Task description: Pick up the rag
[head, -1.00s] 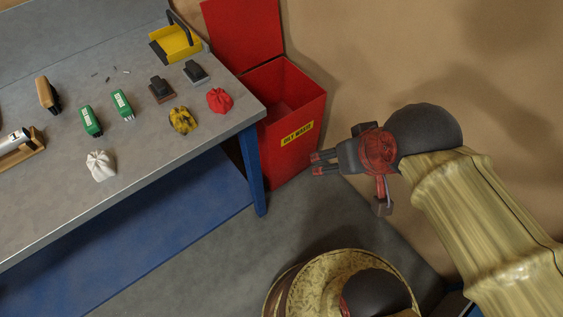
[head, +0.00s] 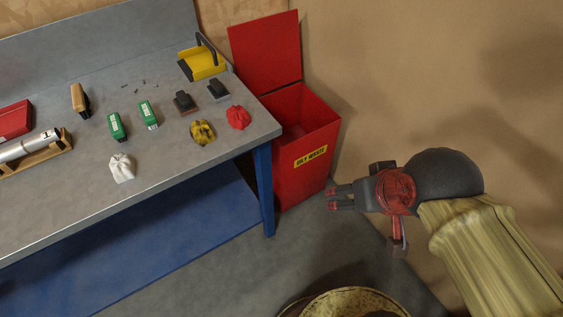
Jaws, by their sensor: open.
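Three crumpled cloth-like bundles lie on the grey workbench (head: 70,205). A white rag (head: 122,168) is near the front edge, a yellow-and-black rag (head: 202,132) is farther right, and a red rag (head: 238,117) is by the right end. My gripper (head: 332,197) is open and empty, to the right of the bench and beside the red bin. Its fingers point left, apart from all three bundles.
An open red bin (head: 314,175) labelled "OILY WASTE" stands at the bench's right end. Two green boxes (head: 117,127), dark blocks (head: 184,102), a brush (head: 80,100), a yellow dustpan (head: 203,64) and a silver cylinder (head: 30,145) are on the bench.

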